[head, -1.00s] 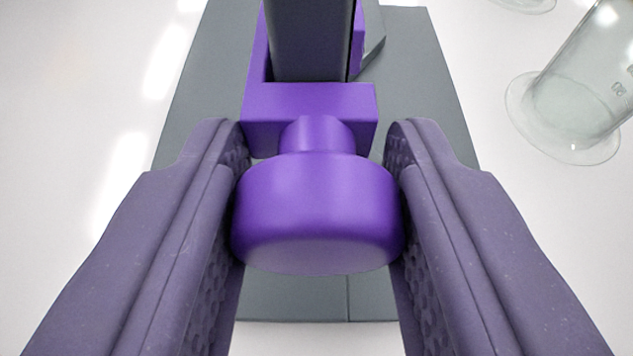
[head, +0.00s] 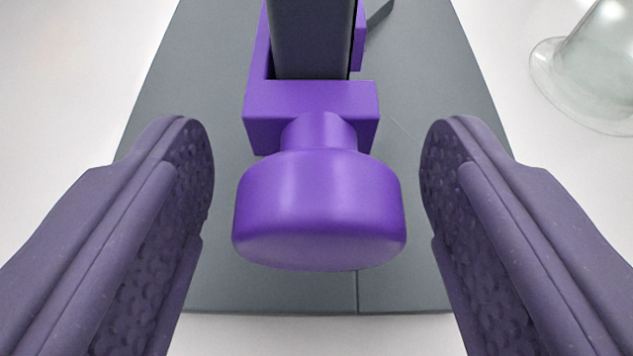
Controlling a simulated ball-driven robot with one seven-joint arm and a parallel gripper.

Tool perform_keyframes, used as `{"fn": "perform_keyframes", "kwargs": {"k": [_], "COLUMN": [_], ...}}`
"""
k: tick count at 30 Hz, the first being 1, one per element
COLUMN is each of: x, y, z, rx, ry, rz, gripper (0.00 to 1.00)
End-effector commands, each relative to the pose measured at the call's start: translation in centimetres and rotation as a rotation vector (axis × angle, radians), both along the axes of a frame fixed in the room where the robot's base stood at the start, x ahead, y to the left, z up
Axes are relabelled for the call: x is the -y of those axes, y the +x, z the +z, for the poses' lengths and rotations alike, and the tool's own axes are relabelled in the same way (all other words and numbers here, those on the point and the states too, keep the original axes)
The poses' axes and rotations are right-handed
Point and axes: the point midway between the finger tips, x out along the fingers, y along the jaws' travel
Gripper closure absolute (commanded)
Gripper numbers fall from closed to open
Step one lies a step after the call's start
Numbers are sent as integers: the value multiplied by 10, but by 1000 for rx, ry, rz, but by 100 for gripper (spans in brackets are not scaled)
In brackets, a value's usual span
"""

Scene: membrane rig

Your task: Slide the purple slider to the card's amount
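The purple slider (head: 312,103) is a block wrapped around a dark grey upright rail (head: 312,38), with a round purple knob (head: 319,212) sticking out toward me. My gripper (head: 317,170) is open, with one finger on each side of the knob. There is a clear gap between the knob and each fingertip, so nothing is held. The card and any scale marks are not in view.
A grey base plate (head: 215,260) lies below the rail on a white surface (head: 60,60). A clear glass vessel (head: 595,75) stands on the white surface at the right.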

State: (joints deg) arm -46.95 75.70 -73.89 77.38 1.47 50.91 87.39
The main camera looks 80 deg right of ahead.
Motion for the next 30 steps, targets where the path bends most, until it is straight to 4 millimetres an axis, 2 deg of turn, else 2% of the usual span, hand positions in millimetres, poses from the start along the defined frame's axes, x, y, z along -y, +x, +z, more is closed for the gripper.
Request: {"fn": "perform_keyframes", "kwargs": {"k": [7, 15, 19, 30], "x": [-6, -50, -65, -71], "y": [-1, -9, -12, -14], "z": [4, 24, 29, 29], "rx": [0, 0, 1, -1], "ry": [0, 0, 0, 0], "rz": [2, 3, 2, 0], "gripper": [35, 35, 35, 36]}}
